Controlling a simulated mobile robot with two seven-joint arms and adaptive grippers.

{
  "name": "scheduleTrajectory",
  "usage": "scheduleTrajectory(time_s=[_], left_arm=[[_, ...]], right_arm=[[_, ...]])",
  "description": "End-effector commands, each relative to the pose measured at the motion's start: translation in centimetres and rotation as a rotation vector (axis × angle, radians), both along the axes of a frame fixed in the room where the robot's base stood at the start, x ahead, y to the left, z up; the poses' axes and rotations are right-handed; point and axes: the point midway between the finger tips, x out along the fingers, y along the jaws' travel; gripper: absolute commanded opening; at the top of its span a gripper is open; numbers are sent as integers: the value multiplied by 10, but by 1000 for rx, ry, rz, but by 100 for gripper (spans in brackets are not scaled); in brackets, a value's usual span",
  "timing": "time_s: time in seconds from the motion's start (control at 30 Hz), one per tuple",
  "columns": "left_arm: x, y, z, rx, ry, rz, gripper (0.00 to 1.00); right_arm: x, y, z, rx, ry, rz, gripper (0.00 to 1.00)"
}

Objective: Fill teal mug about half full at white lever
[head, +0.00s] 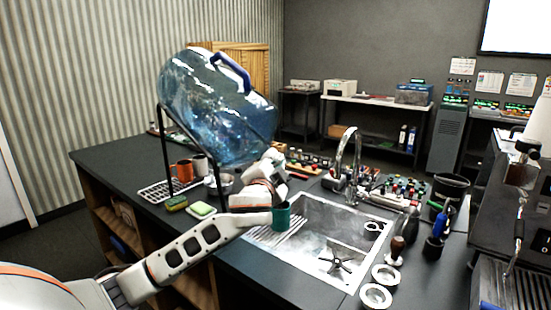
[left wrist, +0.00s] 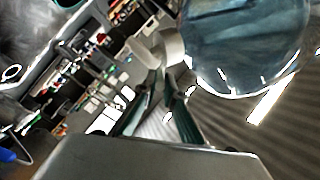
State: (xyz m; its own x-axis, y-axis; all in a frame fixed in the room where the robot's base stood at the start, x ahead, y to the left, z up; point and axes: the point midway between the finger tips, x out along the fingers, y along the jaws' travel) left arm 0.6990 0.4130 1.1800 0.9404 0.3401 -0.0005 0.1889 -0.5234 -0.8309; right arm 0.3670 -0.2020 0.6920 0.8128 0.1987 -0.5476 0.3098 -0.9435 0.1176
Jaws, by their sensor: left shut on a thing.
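The teal mug (head: 282,216) shows upright at the left edge of the sink, just below and beside my left wrist; its inside and any water in it are hidden. A large blue water jug (head: 215,105) lies tilted on a dark stand, neck down. My left gripper (head: 277,163) is up at the jug's neck. In the left wrist view its fingers (left wrist: 158,78) close together at a white lever (left wrist: 140,72) beside the jug (left wrist: 245,45). The grip itself is partly hidden. My right gripper is out of view.
The sink (head: 325,240) is right of the mug. A sponge (head: 200,210) lies near the counter's front. A faucet (head: 348,155) rises behind the sink.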

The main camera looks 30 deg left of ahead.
Motion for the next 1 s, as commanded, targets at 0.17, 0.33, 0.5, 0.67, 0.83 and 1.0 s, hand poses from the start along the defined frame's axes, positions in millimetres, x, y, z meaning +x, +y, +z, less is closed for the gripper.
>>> scheduleTrajectory(time_s=[0.17,0.33,0.5,0.67,0.83,1.0], left_arm=[[1,-2,-1,-1,2,25,0],[1,-2,-1,0,2,34,0],[1,-2,-1,0,2,34,0],[1,-2,-1,0,2,33,15],[1,-2,0,1,1,33,26],[1,-2,0,1,0,34,26]], right_arm=[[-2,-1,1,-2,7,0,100],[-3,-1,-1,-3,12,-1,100],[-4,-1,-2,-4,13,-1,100],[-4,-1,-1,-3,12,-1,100],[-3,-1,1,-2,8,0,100],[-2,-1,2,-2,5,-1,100]])
